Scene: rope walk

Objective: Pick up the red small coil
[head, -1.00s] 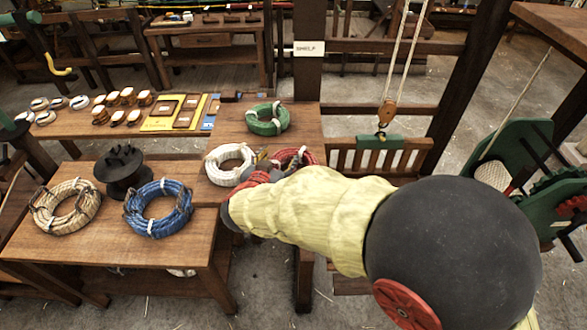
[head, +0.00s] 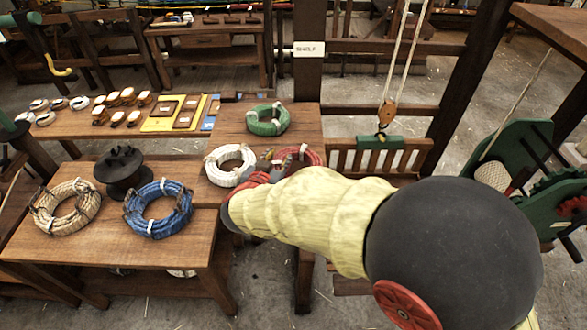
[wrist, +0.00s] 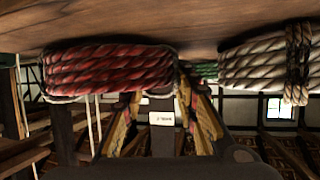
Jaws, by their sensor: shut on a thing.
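The red small coil (head: 303,154) lies at the front right of the far table, beside the white coil, partly hidden behind my arm. In the wrist view, which is upside down, the red coil (wrist: 108,70) shows close up against the wooden top, with no clear gap. My gripper (head: 267,161) is at the red coil's left side, between it and the white coil (head: 230,165). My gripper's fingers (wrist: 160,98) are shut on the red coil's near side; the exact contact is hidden.
The green coil (head: 267,120) lies behind on the same table. A blue coil (head: 158,208), a tan coil (head: 66,207) and a black spool (head: 123,172) are on the nearer table (head: 110,240). A wooden post (head: 310,70) with a sign stands behind.

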